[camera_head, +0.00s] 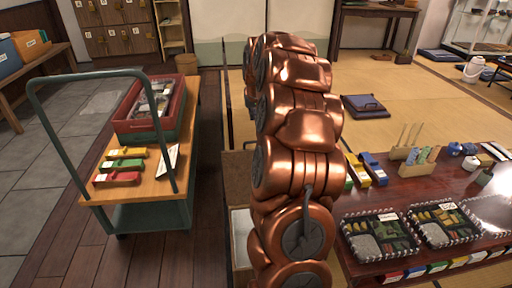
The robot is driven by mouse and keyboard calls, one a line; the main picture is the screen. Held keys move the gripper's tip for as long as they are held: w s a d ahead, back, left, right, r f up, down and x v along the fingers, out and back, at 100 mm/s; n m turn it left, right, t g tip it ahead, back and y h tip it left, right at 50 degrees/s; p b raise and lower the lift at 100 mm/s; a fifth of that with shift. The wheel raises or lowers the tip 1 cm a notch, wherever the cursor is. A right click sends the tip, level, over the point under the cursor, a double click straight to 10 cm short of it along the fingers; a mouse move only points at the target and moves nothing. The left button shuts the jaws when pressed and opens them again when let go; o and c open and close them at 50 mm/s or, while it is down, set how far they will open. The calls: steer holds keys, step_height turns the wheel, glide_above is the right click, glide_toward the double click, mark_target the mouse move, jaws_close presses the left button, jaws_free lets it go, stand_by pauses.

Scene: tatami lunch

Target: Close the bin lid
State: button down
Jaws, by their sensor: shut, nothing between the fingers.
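A brown wooden box (236,180), which looks like the bin, stands on the floor between the cart and the low table. My copper arm hides its right side. A brown panel shows at its far end, and a pale, whitish inside (241,226) shows nearer to me, so it seems to be open at the top. I cannot tell for certain which part is the lid or how it is tilted. My arm rises through the middle of the view and bends away at the top. My gripper is hidden behind the arm or out of view.
A green-framed cart (151,190) with a red crate (125,127) and colored boxes stands left. A low dark table (450,190) with lunch trays (378,236) and several small items stands right, close to my arm. A blue cushion (364,106) lies on the tatami behind. A strip of wooden floor (207,150) is clear.

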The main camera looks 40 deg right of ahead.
steer(key=d+b+x, duration=0.1)
steer(key=b+x, duration=0.2)
steer(key=x, duration=0.8)
steer(key=s+a+b, duration=0.2)
steer(key=s, duration=0.1)
steer(key=shift+s+f, duration=0.25)
